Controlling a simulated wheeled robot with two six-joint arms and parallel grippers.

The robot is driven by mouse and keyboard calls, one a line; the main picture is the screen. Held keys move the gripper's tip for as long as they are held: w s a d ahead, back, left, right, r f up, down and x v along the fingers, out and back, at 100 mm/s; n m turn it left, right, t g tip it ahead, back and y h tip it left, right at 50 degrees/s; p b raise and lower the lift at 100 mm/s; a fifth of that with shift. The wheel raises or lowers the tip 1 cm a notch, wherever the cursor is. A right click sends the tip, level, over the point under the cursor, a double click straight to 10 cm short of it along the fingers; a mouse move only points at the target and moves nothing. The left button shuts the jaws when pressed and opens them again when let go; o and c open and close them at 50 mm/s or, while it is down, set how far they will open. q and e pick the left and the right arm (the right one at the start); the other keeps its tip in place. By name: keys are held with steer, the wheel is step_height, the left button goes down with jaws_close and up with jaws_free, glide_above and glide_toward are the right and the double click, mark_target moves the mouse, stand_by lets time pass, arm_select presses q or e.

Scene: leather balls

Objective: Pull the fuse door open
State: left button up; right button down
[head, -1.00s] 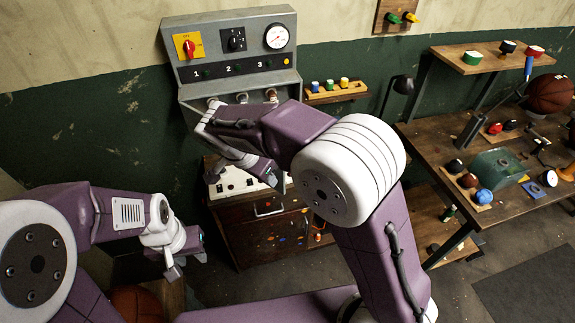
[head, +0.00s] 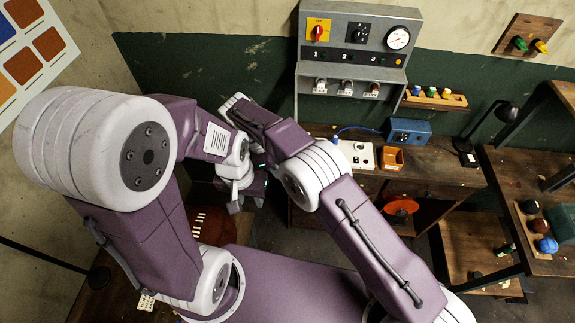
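The grey control panel (head: 358,45) stands against the wall at the upper middle of the head view, with dials, a gauge, numbers 1 to 3 and several fuse-like fittings (head: 346,88) under them. I cannot make out which part is the fuse door, or whether it is open. My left gripper (head: 245,204) points down, left of and below the panel and well apart from it. Its fingers look spread, with nothing seen between them. My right forearm folds back to the upper left behind the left wrist; the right fingers are hidden.

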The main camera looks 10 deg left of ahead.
steer(key=shift+a, duration=0.25)
steer(key=c, duration=1.1)
jaws_free()
